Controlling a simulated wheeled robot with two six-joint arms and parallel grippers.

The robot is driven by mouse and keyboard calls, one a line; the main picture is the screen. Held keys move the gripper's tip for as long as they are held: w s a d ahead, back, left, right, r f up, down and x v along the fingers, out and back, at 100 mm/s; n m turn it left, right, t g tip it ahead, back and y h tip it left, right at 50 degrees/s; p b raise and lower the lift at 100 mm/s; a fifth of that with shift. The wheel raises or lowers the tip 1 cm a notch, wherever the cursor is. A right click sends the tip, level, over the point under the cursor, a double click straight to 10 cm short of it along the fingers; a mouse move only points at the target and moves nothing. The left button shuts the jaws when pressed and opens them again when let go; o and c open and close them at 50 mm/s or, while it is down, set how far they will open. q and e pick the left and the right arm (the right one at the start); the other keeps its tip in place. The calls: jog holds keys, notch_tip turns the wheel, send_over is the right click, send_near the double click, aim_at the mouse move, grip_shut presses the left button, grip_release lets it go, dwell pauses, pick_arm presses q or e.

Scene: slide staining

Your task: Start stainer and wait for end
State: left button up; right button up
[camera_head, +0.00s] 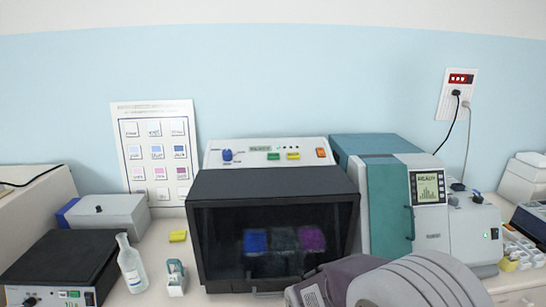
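The stainer (205,180) stands in the middle of the bench, with a large dark front window (220,225). Behind the window show a blue, a dark and a purple patch. Its sloped white top panel (228,144) carries a blue knob (227,155), a small display (260,149) that seems to read READY, a yellow button (273,156), a green button (293,156) and an orange switch (321,153). Neither of my grippers is in view.
A grey ribbed shape (420,280) covers the stainer's lower right front. A teal-and-grey machine (385,200) stands right of the stainer. At left are a clear bottle (131,265), a small white-and-green item (175,278), a yellow block (178,236) and a black box (65,260).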

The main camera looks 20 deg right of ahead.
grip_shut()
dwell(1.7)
